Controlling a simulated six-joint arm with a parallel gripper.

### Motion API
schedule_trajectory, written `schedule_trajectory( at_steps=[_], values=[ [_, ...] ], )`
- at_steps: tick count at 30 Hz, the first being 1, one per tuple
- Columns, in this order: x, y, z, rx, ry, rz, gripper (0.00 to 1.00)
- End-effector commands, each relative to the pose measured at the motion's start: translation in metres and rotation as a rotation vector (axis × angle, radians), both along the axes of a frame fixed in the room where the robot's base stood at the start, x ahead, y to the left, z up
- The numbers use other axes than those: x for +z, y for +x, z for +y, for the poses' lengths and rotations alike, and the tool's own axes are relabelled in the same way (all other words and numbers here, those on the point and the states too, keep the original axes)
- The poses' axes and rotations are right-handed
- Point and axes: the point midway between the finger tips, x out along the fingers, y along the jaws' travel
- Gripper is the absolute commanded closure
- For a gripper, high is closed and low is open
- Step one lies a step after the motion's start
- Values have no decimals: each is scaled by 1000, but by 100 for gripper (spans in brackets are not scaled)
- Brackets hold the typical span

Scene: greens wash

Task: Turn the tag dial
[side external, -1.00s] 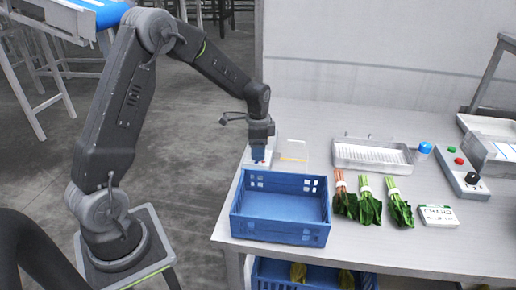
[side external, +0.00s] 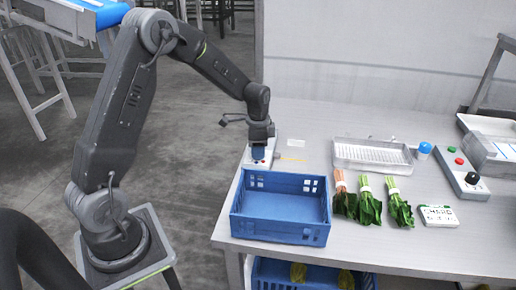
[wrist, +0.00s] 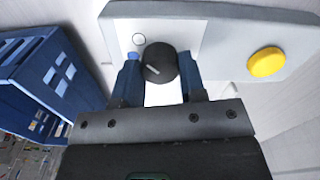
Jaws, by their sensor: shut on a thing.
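The tag dial (wrist: 160,62) is a round black knob with a pale pointer line, on the white face of a grey panel (wrist: 226,42). My gripper (wrist: 160,75) has its blue fingers on either side of the knob and is shut on it. In the side view my gripper (side external: 258,152) points down at the panel (side external: 268,160) behind the blue crate, and hides the knob. A large yellow button (wrist: 266,62) is on the panel to the right of the knob. A small white circle and a blue mark sit to the knob's left.
An empty blue crate (side external: 280,238) stands just in front of the panel. Several tied bunches of greens (side external: 370,207) lie to its right, beside a white tag display (side external: 438,216).

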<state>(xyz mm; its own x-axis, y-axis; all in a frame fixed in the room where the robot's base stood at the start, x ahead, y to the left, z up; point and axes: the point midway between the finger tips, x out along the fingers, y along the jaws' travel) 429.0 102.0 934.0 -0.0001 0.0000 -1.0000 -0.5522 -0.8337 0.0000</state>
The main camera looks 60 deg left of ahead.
Motion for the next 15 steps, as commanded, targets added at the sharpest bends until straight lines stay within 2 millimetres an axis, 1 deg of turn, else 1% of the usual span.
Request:
schedule_trajectory(
  at_steps=[8,15],
  values=[
    [0,0,0,84,0,0,86],
    [1,0,0,264,-1,-1,86]
  ],
)
